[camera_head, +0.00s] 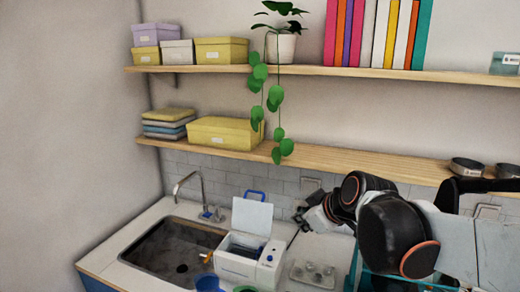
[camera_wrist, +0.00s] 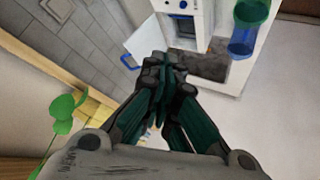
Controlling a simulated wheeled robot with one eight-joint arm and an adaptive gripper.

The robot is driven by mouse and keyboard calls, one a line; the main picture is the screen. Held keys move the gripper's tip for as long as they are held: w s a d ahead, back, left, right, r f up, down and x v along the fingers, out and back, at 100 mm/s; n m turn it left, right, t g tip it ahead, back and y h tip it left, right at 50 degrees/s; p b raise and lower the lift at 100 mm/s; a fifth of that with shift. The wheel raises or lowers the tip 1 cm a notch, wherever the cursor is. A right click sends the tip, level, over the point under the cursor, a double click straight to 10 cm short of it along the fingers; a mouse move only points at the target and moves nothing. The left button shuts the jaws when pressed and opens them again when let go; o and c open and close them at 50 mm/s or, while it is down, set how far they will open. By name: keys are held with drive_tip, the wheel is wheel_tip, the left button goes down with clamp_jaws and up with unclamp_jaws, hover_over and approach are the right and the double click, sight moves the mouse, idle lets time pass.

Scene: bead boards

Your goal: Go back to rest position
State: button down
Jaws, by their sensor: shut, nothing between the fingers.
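My gripper (camera_wrist: 165,62) shows in the wrist view with its dark green and grey fingers shut together and nothing between them. In the head view my gripper (camera_head: 304,216) is at the end of my black arm, in front of the tiled wall and right of the white box machine. The fingertips are small there. No bead board can be made out clearly in either view.
The white machine (camera_head: 236,264) with its raised lid stands beside the sink (camera_head: 175,250). A pale tray (camera_head: 313,273) with small round items lies right of it. The lower shelf (camera_head: 330,158) runs above my arm, with a trailing plant (camera_head: 276,97) hanging past it.

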drive_tip(key=s+d+f+m+h+b, duration=0.1)
drive_tip(key=s+d+f+m+b, duration=0.1)
drive_tip(key=s, duration=0.5)
drive_tip(key=s+d+f+m+g+h+b, duration=0.1)
drive_tip(key=s+d+f+m+b, duration=0.1)
drive_tip(key=s+d+f+m, duration=0.2)
drive_tip(key=s+d+f+m+h+b, duration=0.1)
drive_tip(key=s+d+f+m+b, duration=0.2)
drive_tip(key=s+f, duration=0.3)
drive_tip(key=s, duration=0.4)
drive_tip(key=shift+f+h, duration=0.4)
